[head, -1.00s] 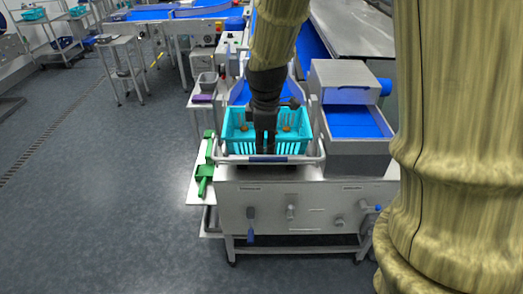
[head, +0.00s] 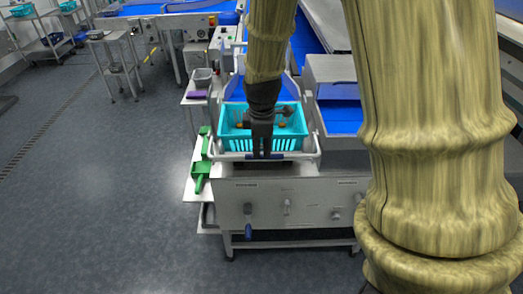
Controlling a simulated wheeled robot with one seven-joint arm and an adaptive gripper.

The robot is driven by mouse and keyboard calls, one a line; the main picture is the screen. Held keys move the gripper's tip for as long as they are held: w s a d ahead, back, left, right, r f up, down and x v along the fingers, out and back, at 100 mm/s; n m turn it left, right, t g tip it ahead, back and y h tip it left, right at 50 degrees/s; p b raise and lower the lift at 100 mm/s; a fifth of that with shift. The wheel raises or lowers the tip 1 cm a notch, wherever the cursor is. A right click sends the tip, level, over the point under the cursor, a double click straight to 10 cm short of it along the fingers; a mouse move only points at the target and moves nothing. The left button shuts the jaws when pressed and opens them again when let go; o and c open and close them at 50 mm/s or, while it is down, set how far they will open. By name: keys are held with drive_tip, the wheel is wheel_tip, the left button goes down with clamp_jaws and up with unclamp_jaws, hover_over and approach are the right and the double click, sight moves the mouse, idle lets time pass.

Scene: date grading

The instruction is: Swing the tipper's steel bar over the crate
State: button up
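The tipper's steel bar (head: 296,156) runs level along the near side of the tipper, low in front of the crate, with a dark blue sleeve at its middle. The turquoise crate (head: 231,142) sits in the tipper behind the bar, with a few brown dates visible inside. My gripper (head: 262,154) points down at the middle of the bar, in front of the crate's near wall. Its fingertips overlap the sleeve in the picture and hide part of it. The fingers are too dark and small to show whether they are closed around the bar.
My arm covers the right side. The tipper's front panel (head: 265,204) has several knobs and a blue-handled lever (head: 248,222). A green tool (head: 200,172) lies on a side shelf at left. A machine with a blue belt (head: 340,117) stands at right.

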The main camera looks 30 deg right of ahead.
sight(262, 157)
drive_tip(key=shift+w+d+f+p, duration=0.1)
drive_tip(key=shift+w+f+p, duration=0.05)
drive_tip(key=shift+f, duration=0.8)
drive_tip(key=shift+w+d+f+p, duration=0.1)
drive_tip(key=shift+w+f+p, duration=0.05)
drive_tip(key=shift+f, duration=0.75)
clamp_jaws()
